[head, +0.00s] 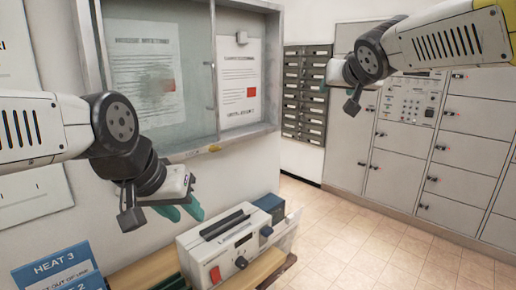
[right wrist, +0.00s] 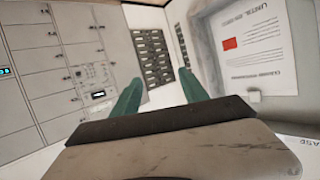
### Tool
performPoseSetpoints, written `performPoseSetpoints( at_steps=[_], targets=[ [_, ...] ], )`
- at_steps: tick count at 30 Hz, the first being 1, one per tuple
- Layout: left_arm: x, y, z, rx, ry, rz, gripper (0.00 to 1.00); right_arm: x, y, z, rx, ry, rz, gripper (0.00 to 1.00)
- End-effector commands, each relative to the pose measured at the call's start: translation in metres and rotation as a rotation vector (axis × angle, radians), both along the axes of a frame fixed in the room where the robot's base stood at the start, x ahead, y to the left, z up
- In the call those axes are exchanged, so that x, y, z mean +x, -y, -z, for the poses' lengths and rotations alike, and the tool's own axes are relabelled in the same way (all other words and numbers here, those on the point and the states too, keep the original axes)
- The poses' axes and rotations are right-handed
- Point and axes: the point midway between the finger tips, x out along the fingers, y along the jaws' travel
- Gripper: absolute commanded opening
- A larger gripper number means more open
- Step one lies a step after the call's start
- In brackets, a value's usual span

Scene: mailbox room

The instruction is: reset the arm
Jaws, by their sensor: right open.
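My left gripper (head: 184,211) hangs at the lower left of the head view, in front of the wall below the glass-fronted notice board and above the grey and white device. Its teal fingers are partly hidden by its own body, and the gap between them is unclear. My right gripper (head: 324,88) is raised at the upper right of the head view, in front of the dark mail slots and lockers. In the right wrist view its two teal fingers (right wrist: 161,90) stand apart with nothing between them.
The notice board (head: 210,147) hangs on the left wall. A grey and white device (head: 205,262) stands on a wooden bench, with a blue box (head: 269,205) behind it. A blue sign (head: 58,270) is at the lower left. Lockers (head: 456,157) line the right; tiled floor (head: 345,235) is clear.

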Motion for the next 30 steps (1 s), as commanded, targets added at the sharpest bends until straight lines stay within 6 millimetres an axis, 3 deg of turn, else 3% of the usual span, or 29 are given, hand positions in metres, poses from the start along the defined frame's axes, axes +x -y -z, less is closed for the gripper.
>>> performPoseSetpoints(
  at_steps=[6,12,15,19,30],
  targets=[
    [0.000,0.000,0.000,0.000,0.000,0.000,0.36,-0.087,-0.006,0.103,0.015,-0.307,-0.018,0.52],
    [0.000,0.000,0.000,0.000,0.000,0.000,0.36,-0.163,-0.032,0.175,0.045,-0.541,-0.123,0.52],
    [0.000,0.000,0.000,0.000,0.000,0.000,0.36,-0.189,-0.044,0.196,0.062,-0.613,-0.174,0.52],
    [0.000,0.000,0.000,0.000,0.000,0.000,0.36,-0.208,-0.053,0.209,0.075,-0.661,-0.217,0.52],
    [0.000,0.000,0.000,0.000,0.000,0.000,0.36,-0.212,-0.055,0.212,0.077,-0.671,-0.225,0.52]
  ],
)
